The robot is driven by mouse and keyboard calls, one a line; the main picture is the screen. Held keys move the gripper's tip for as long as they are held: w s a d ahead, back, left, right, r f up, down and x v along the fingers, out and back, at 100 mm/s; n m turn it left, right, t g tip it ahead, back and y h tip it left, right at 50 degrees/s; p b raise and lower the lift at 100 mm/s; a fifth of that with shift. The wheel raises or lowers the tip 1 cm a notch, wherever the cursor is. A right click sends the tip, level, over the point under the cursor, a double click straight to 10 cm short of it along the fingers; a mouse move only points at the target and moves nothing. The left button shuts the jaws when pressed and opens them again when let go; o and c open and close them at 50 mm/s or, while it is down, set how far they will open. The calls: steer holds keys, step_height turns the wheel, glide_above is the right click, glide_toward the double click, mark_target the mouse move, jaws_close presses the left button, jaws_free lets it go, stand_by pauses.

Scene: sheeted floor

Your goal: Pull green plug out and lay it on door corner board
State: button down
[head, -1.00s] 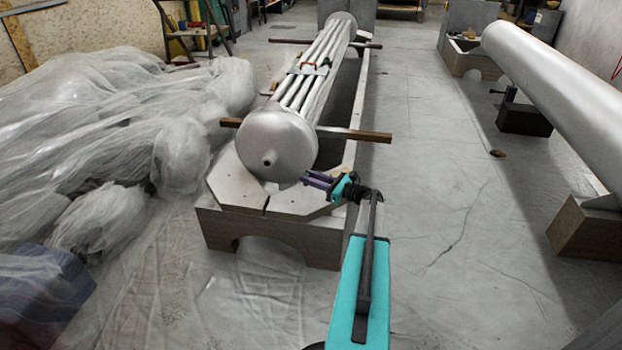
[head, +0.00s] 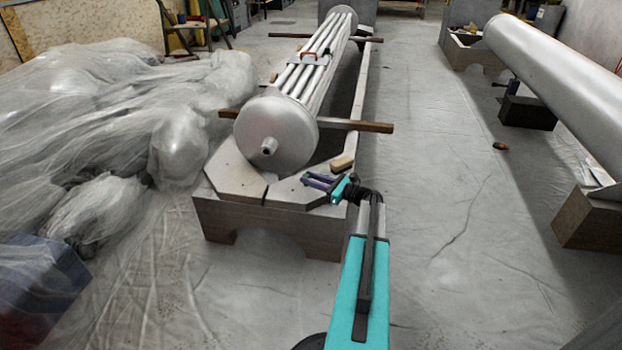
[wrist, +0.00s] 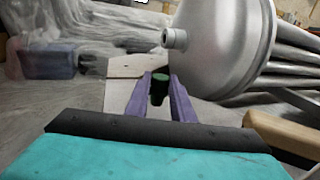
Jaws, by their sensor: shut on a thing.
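A small dark plug with a green top (wrist: 159,86) sits between the tips of my purple fingers in the wrist view. My gripper (wrist: 160,85) is shut on it. In the head view my gripper (head: 318,182) is over the right-hand pale corner board (head: 290,195) at the near end of the long trough. A matching left corner board (head: 235,175) lies beside it across a gap. Pale board (wrist: 125,66) shows just beyond the fingers in the wrist view. Whether the plug touches the board cannot be told.
A silver vessel (head: 277,130) with a nozzle (head: 268,146) lies just behind my gripper, close on the right in the wrist view. A tan wooden block (head: 342,163) is near the wrist. Wooden bars cross the trough.

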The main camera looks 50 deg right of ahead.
steer(key=shift+f, duration=0.8)
stand_by(0.7)
steer(key=c, duration=1.5)
jaws_free()
steer(key=shift+o, duration=0.2)
steer(key=p+v, duration=0.4)
steer(key=v, duration=1)
steer(key=shift+w, duration=0.1)
